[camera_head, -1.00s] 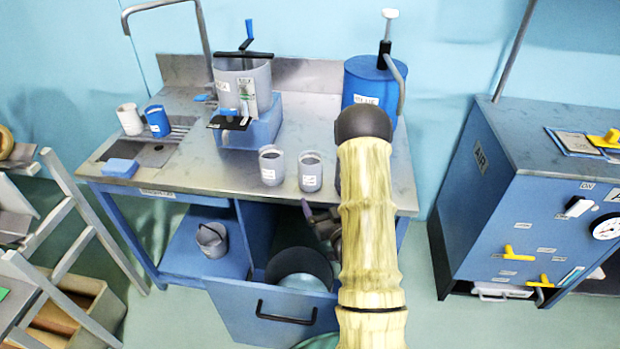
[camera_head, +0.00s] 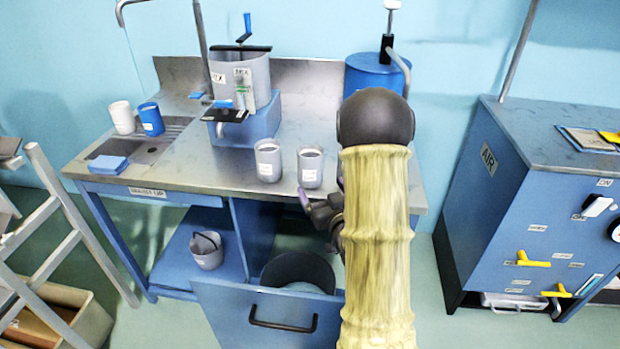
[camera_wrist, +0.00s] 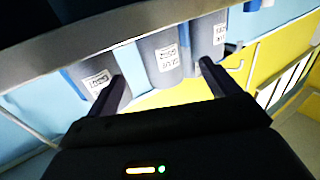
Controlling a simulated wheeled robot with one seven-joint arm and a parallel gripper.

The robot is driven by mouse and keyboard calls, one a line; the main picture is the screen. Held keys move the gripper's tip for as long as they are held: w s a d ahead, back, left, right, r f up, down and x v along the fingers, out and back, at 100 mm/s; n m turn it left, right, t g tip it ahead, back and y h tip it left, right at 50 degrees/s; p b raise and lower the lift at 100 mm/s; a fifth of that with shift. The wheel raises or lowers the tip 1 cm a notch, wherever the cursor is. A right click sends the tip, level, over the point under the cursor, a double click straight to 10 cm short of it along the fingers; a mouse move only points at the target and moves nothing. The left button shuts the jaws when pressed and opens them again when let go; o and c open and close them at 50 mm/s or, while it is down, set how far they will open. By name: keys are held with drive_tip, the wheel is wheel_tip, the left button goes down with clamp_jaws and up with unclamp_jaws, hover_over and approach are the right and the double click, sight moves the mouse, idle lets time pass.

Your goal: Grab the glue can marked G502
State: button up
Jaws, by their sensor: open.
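Grey glue cans with white labels stand in a row near the front edge of the steel bench: a left can (camera_head: 268,161) and another can (camera_head: 310,167). A third is mostly hidden behind my arm. The wrist view shows a left can (camera_wrist: 92,80), a middle can (camera_wrist: 166,58) and a right can (camera_wrist: 212,40); their label print is too small for me to read surely. My gripper (camera_wrist: 161,72) is open and empty, its fingers apart on either side of the middle can's image, without clear contact. In the head view, my gripper (camera_head: 322,208) is partly hidden beside my arm, at the bench's front edge.
A mixer pot (camera_head: 243,82) on a blue base and a blue drum (camera_head: 372,75) stand behind the cans. White (camera_head: 122,117) and blue (camera_head: 151,119) cups stand at left. An open drawer (camera_head: 270,312) juts out below the bench. A blue cabinet (camera_head: 500,170) is at right.

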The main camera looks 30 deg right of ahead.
sight(315, 176)
drive_tip(key=shift+f+b, duration=0.15)
drive_tip(key=shift+b, duration=0.65)
drive_tip(key=w, duration=0.3)
drive_tip(key=w+p, duration=0.1)
drive_tip(key=w, duration=0.1)
drive_tip(key=shift+w+d+r, duration=0.25)
drive_tip(key=shift+w+d, duration=0.05)
drive_tip(key=shift+w, duration=0.2)
drive_tip(key=shift+w+d, duration=0.1)
drive_tip(key=w, duration=0.5)
drive_tip(key=shift+w+d, duration=0.25)
drive_tip(key=shift+d+f, duration=0.1)
drive_tip(key=c, duration=1.2)
